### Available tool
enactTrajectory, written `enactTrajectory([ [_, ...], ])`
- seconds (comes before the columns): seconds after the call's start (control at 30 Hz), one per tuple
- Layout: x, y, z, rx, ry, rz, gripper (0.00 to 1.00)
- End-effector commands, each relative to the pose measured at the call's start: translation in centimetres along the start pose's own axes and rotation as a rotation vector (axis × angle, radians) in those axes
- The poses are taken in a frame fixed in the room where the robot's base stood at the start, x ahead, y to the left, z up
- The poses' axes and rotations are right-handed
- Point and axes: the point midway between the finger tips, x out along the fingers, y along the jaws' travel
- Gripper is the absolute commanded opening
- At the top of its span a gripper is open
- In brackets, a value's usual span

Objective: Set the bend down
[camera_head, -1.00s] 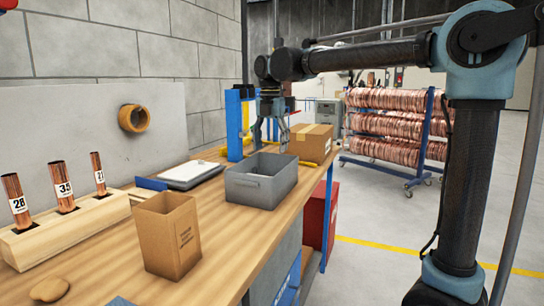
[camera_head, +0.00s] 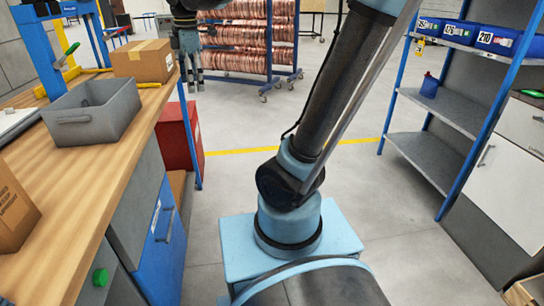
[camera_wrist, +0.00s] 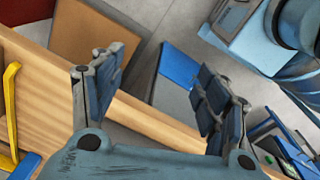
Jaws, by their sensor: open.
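No copper bend can be made out in either view now. My gripper (camera_head: 193,88) hangs fingers down in the head view, just right of the cardboard box at the bench's far end. In the wrist view its fingers (camera_wrist: 160,62) are spread wide with nothing between them. Below and beyond them are the wooden bench's edge and the floor. The wooden bench (camera_head: 110,180) runs along the left of the head view, with the grey bin (camera_head: 92,112) on it.
The closed cardboard box (camera_head: 143,61) stands near the bench's far corner. A rack of copper coils (camera_head: 245,42) stands behind. Blue-framed shelves (camera_head: 440,110) with blue bins are at right. Open floor lies between.

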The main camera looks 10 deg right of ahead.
Motion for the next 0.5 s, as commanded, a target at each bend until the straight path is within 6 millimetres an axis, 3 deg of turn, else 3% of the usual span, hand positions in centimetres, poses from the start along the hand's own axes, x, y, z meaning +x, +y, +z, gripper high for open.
enactTrajectory([
  [0.03,1.0,-1.3,2.1,0.109,-0.001,0.008,0.68],
  [0.2,4.3,-5.4,7.6,0.479,0.001,0.035,0.68],
  [0.5,11.5,-13.6,14.6,1.129,0.015,0.088,0.68],
])
